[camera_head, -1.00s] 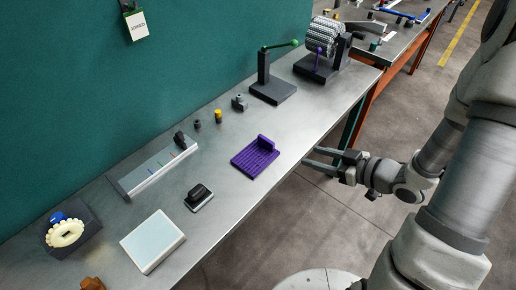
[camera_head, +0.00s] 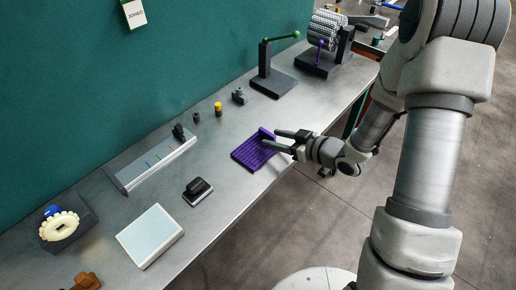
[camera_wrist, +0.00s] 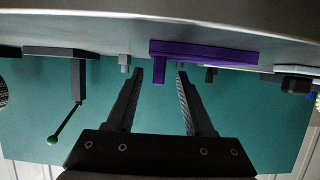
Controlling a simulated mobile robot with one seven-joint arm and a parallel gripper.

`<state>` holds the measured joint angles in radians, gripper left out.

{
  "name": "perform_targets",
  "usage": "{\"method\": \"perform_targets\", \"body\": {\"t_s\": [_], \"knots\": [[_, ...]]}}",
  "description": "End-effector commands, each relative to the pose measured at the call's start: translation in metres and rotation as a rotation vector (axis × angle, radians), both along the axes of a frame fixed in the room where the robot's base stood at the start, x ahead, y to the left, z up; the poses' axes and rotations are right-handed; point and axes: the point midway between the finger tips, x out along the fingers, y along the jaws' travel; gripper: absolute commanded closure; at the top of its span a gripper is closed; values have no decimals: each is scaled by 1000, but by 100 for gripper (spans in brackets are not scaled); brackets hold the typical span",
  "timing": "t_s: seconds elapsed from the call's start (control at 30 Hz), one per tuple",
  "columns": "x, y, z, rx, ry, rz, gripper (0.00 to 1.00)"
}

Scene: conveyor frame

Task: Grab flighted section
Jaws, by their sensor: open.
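The flighted section is most likely the purple ribbed plate with a raised bar (camera_head: 250,153). It lies flat near the front edge of the bench, and it shows as a purple L-shape in the wrist view (camera_wrist: 205,49). My gripper (camera_head: 272,140) is at its right end, with the fingers apart and partly overlapping the plate in the head view.
A black stand with a green-knobbed lever (camera_head: 270,82) and a chain drum (camera_head: 326,32) stand farther back. A black-handled block (camera_head: 197,191) and a pale panel (camera_head: 150,236) lie to the left. Small grey and yellow parts (camera_head: 218,109) sit behind. A green wall backs the bench.

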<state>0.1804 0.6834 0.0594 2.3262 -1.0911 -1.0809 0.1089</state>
Motion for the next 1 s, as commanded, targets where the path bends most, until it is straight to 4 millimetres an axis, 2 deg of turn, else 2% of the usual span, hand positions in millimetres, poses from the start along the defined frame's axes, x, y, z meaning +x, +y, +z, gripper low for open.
{"method": "perform_targets", "body": {"t_s": [0.2, 0.5, 0.57, 0.8, 1.0], "knots": [[20, 24, -9, 0, -1, 4, 48], [24, 27, -10, 0, 0, 0, 48], [24, 27, -10, 0, 0, 0, 56], [23, 27, -10, -1, -1, 0, 100], [23, 27, -10, -1, -1, 0, 100]]}}
